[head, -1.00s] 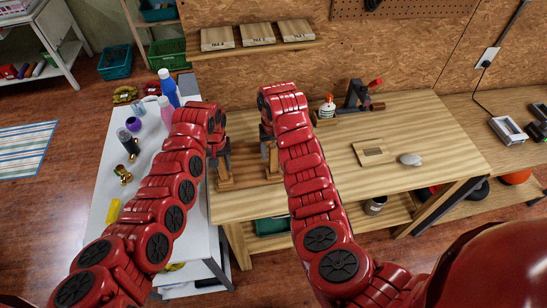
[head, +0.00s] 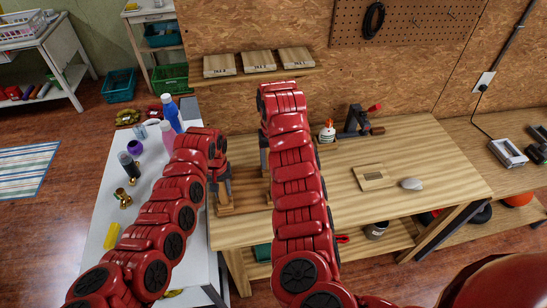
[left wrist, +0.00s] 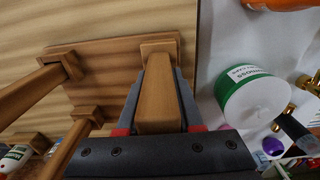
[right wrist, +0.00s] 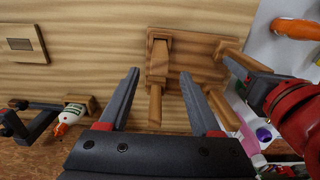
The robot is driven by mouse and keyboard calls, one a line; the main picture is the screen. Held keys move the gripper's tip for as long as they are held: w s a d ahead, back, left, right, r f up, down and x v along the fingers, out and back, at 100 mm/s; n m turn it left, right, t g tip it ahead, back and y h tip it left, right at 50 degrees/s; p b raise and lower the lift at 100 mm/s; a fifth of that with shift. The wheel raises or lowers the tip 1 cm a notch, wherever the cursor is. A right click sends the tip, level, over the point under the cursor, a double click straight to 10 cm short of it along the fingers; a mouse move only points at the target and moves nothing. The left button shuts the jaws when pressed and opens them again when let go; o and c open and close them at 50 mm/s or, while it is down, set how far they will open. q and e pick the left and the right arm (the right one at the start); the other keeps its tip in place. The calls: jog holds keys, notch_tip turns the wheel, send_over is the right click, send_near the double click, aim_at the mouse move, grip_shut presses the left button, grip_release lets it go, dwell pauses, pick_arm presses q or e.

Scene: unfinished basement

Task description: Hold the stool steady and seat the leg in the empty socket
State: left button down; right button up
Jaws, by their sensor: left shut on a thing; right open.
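The wooden stool seat (left wrist: 110,82) lies upside down on the workbench, with legs and corner sockets facing up; it also shows in the right wrist view (right wrist: 200,66). My left gripper (left wrist: 157,88) is shut on one stool leg (left wrist: 158,110), whose foot meets a corner socket (left wrist: 160,48). Two other legs rise from sockets in the left wrist view, a near one (left wrist: 28,96) and a lower one (left wrist: 70,142). My right gripper (right wrist: 160,72) is open and empty above the stool, its fingers apart over an upright leg (right wrist: 155,106). I cannot make out an empty socket; part of the seat is hidden.
A glue bottle (head: 327,131) and a dark clamp (head: 358,120) stand behind on the workbench (head: 430,150). The white side table (head: 125,215) holds bottles and small parts.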

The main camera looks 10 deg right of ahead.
pick_arm(q)
jog(key=shift+c, duration=2.4)
grip_release()
jog(key=shift+r, duration=0.1)
